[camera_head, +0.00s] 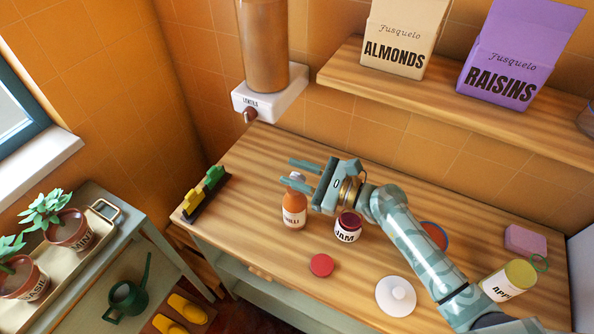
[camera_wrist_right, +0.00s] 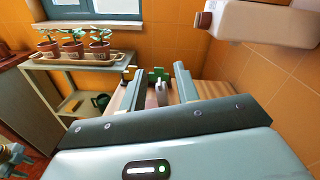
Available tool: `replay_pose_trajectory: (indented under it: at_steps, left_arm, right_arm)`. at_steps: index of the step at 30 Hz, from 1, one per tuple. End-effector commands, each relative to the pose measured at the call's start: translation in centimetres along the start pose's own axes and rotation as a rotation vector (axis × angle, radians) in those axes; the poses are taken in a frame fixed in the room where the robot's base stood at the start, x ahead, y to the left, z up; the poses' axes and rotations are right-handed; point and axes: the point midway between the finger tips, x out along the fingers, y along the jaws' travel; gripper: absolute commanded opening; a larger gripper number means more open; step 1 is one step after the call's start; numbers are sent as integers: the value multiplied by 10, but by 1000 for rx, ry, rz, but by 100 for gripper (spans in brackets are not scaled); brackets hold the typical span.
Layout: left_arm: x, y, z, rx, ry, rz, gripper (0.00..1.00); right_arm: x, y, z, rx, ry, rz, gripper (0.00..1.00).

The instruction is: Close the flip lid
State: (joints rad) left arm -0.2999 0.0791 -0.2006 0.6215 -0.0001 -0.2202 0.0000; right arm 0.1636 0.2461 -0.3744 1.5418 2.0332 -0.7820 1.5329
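The chilli bottle (camera_head: 293,210) stands upright on the wooden worktop, with orange contents and a pale grey cap (camera_head: 298,178). Whether the flip lid on it is raised cannot be clearly told in the head view. My right gripper (camera_head: 287,172) is open beside the top of the bottle, its two fingers apart and pointing left, partly covering the cap. In the right wrist view, a narrow grey part (camera_wrist_right: 160,93), apparently the bottle's top, shows between the open fingers. Contact cannot be told.
A jam jar (camera_head: 348,228) stands just right of the bottle, below my right wrist. A red lid (camera_head: 321,265) and white lid (camera_head: 396,296) lie in front. The lentil dispenser (camera_head: 268,97) hangs behind.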

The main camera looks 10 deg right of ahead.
Motion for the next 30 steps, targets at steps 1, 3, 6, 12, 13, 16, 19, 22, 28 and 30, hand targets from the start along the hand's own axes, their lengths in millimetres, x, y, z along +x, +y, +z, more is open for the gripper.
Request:
replay_pose_trajectory:
  at_steps: [1, 3, 6, 12, 13, 16, 19, 22, 28, 30]
  left_arm:
    - [0, 0, 0, 0, 0, 0, 36]
    - [0, 0, 0, 0, 0, -1, 36]
    - [0, 0, 0, 0, 0, -1, 36]
    - [0, -1, 0, 0, 0, -1, 36]
    - [0, -1, 0, 0, 0, -1, 36]
    - [0, -1, 0, 0, -1, -1, 36]
    - [2, -1, 1, 0, -1, -1, 36]
    - [5, -1, 2, 0, -2, -1, 36]
    - [18, 0, 4, -1, -6, 0, 36]
    - [24, 1, 6, -1, -8, 1, 36]
  right_arm:
    - [1, 0, 0, 0, 0, 0, 32]
    - [1, 0, 0, 0, 0, 0, 32]
    - [1, 0, 0, 0, 0, 0, 32]
    - [1, 0, 0, 0, 0, 0, 0]
    - [0, 0, 0, 0, 0, 0, 0]
    - [0, 0, 0, -1, 0, 0, 0]
    - [0, 1, -1, -10, 0, 0, 0]
    - [0, 2, -1, -34, 0, 0, 0]
    - [0, 6, -3, -139, -1, 1, 0]
    - [0, 8, -4, -191, 0, 1, 0]
